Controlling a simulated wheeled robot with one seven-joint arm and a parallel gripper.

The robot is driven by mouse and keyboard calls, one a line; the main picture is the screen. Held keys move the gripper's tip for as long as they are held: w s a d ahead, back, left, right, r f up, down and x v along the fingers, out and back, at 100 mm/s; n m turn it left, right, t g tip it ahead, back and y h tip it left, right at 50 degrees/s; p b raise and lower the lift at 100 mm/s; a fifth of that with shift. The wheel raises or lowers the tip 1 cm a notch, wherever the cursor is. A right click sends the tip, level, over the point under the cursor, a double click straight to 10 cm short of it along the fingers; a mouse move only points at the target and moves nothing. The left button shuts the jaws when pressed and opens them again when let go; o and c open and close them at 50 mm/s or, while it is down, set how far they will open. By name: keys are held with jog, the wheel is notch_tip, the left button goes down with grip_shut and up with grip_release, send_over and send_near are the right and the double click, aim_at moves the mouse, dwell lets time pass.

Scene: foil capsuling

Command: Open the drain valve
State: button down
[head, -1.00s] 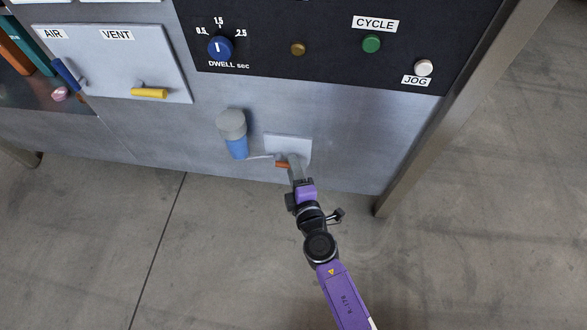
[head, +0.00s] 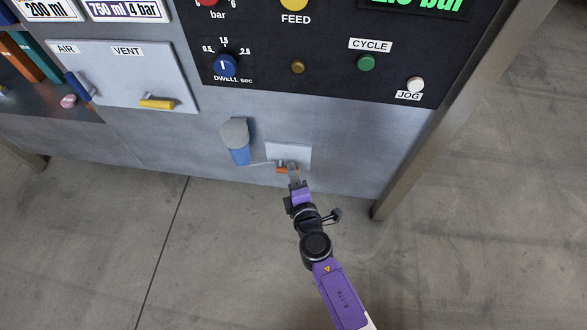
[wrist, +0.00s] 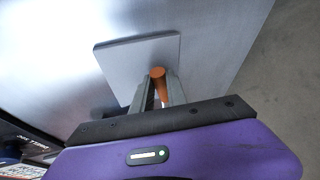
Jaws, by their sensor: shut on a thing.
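The drain valve has a small orange handle (head: 282,170) in front of a pale square plate (head: 296,151) low on the grey machine front. In the wrist view, the round orange handle end (wrist: 158,73) shows at my fingertips, with the plate (wrist: 120,58) behind it. My gripper (head: 293,172) reaches the handle from below in the head view. It is shut on the handle, with a finger on either side in the wrist view (wrist: 158,90). The fingers hide part of the handle, so its exact angle is hard to tell.
Blue (head: 78,88) and yellow (head: 157,104) levers are at upper left. A machine leg (head: 405,165) stands to the right. The floor in front is clear.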

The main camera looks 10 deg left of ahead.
jog(key=r+n+p, duration=0.1)
jog(key=p, duration=0.2)
jog(key=r+n+h+p, duration=0.1)
jog(key=p, duration=0.2)
jog(key=shift+a+r+g+h, duration=0.15)
jog(key=shift+a+g+h, duration=0.15)
jog(key=shift+a+g, duration=0.1)
jog(key=n+h+p, duration=0.1)
jog(key=n+p, duration=0.1)
jog(key=p, duration=0.1)
jog(key=shift+a+r+n+h, duration=0.35)
jog(key=shift+a+n+h, duration=0.05)
jog(key=a+n+h, duration=0.1)
jog(key=n+h+p, duration=0.1)
jog(key=n, duration=0.1)
jog(key=shift+w+a+r+g, duration=0.1)
jog(key=shift+a+r+g, duration=0.1)
jog(key=shift+a+g, duration=0.15)
jog(key=shift+a+n+h+b, duration=0.4)
jog(key=shift+n+h+b, duration=0.1)
jog(key=shift+n+h, duration=0.2)
jog(key=shift+a+n+h+b, duration=0.4)
jog(key=shift+n+h+b, duration=0.1)
jog(key=shift+n+h, duration=0.15)
jog(key=c, duration=1.3)
grip_release()
jog(key=shift+r, duration=0.1)
